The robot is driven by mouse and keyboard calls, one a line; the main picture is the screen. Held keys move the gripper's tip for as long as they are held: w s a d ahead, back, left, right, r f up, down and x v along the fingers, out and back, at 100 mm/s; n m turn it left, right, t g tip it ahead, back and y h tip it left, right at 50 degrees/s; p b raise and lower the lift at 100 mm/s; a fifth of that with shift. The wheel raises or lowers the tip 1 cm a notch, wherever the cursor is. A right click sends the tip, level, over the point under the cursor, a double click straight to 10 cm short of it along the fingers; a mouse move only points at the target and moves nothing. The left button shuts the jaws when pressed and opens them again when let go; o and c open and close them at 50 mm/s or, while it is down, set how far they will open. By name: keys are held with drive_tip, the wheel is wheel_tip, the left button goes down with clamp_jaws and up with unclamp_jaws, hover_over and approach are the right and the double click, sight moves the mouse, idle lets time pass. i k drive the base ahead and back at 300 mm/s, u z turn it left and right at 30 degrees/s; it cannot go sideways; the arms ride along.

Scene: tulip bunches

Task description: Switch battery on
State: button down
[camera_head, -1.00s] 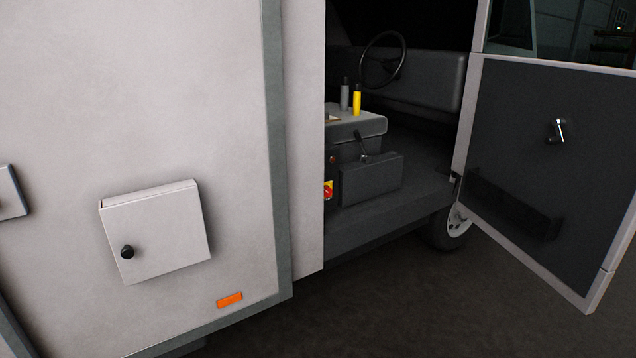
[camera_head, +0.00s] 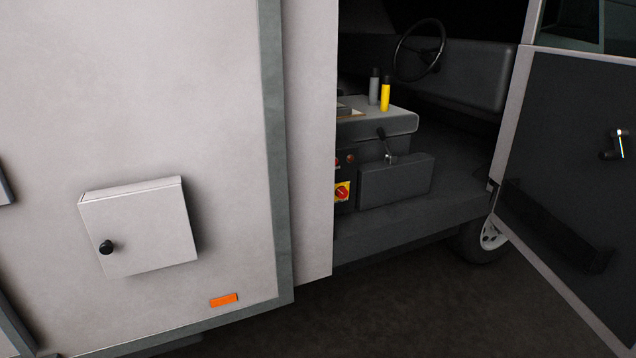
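A red rotary switch on a yellow plate (camera_head: 342,192) sits low on a dark panel inside the open cab, just right of the pale body wall. It may be the battery switch; no label can be read. A small closed white box (camera_head: 139,228) with a black knob (camera_head: 106,247) is on the outer wall at the left. What is inside the box is hidden. My gripper does not show in this view.
The cab door (camera_head: 570,180) stands open at the right. A lever (camera_head: 387,147), two bottles, one yellow (camera_head: 385,94) and one grey (camera_head: 374,88), and a steering wheel (camera_head: 420,50) are in the cab. Dark floor (camera_head: 400,310) in front is clear.

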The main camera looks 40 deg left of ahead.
sight(342, 192)
drive_tip(key=u, duration=0.25)
drive_tip(key=i, duration=0.6)
drive_tip(key=u, duration=0.95)
drive_tip(key=i, duration=0.75)
drive_tip(key=u, duration=0.45)
drive_tip(key=k, duration=0.9)
drive_tip(key=u, duration=0.15)
drive_tip(key=i, duration=0.35)
drive_tip(key=z, duration=0.05)
